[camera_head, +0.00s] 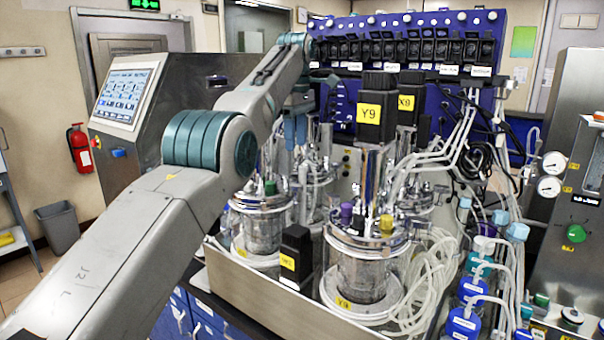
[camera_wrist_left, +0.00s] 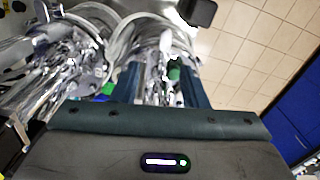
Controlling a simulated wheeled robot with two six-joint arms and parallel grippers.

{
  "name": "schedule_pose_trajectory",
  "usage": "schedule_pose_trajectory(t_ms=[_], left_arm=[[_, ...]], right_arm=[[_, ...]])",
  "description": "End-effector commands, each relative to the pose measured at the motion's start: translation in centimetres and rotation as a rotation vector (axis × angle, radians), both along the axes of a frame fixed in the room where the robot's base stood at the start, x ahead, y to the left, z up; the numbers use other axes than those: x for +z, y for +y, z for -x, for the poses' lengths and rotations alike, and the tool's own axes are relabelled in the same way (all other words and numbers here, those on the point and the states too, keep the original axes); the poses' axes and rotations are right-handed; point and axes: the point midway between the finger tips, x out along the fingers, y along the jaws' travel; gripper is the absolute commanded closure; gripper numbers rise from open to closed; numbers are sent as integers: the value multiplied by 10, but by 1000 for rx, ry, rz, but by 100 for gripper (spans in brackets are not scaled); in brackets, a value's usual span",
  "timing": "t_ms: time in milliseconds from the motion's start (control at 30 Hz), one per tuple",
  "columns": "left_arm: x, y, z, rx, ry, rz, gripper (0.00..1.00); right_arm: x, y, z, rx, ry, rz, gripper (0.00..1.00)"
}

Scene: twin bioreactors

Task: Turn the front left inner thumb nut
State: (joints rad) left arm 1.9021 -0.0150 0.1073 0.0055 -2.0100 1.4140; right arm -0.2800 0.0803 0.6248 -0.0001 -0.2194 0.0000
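The left glass vessel (camera_head: 262,228) has a metal lid with a green cap (camera_head: 270,187) and small metal fittings. The thumb nuts on the lid are too small to tell apart. My left gripper (camera_head: 295,132) points down above and slightly right of this lid, apart from it in the head view. In the left wrist view my left gripper (camera_wrist_left: 162,82) has its fingers spread, with shiny metal fittings and a green cap (camera_wrist_left: 174,72) showing between or beyond them. Nothing is clearly gripped. My right gripper is not in view.
A second glass vessel (camera_head: 362,270) stands to the right, with a tall motor labelled Y9 (camera_head: 376,110) above it. A black box (camera_head: 296,258) stands between the vessels. Clear tubes (camera_head: 432,285) crowd the right side. A touchscreen console (camera_head: 130,95) stands behind my left arm.

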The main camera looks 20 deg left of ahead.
Motion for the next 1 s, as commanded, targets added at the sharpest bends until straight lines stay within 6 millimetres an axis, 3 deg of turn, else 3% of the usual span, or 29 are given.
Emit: schedule_pose_trajectory(t_ms=[133, 333, 467, 767, 1000], left_arm=[[-9, -1, 0, -1, -1, 0, 60], [-35, -1, 0, -1, 0, 0, 60], [-52, 0, 1, -1, 0, 0, 60], [-90, 0, 1, 0, -1, 0, 60], [-101, 0, 1, 0, -1, 0, 60]], right_arm=[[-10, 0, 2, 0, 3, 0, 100], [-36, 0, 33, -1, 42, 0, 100], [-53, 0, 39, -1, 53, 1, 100], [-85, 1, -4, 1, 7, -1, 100], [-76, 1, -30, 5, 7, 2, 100]])
